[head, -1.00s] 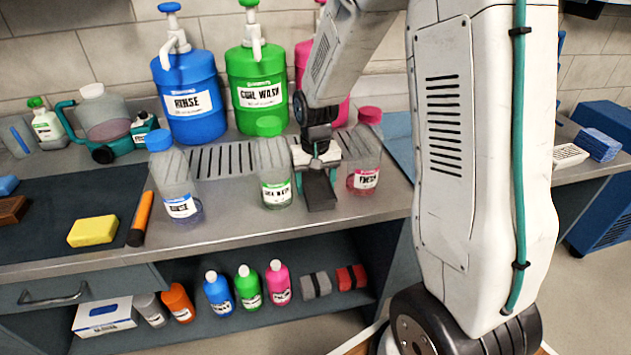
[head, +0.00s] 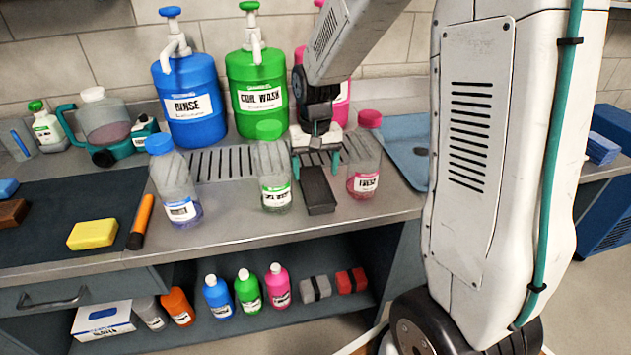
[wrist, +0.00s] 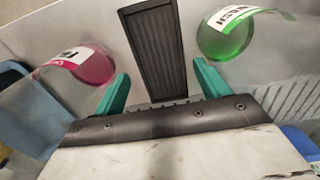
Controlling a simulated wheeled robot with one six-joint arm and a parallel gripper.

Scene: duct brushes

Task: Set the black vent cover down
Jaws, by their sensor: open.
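The black vent cover (head: 318,190) is a dark ribbed rectangle lying flat on the grey counter, between the green-capped bottle (head: 272,170) and the pink-capped bottle (head: 364,160). In the wrist view the vent cover (wrist: 155,50) lies ahead of my gripper, lengthwise between the lines of the fingers. My gripper (head: 317,165) is open and empty just behind and above the cover's far end. Its teal fingers (wrist: 158,92) stand apart, one to each side, with clear gaps to the cover.
A blue-capped bottle (head: 176,185) stands further left on the counter. Large blue (head: 188,100) and green (head: 257,90) pump jugs stand behind, with a pink one partly hidden by my arm. A slotted drain (head: 222,163) lies behind the bottles. The counter's front edge is close.

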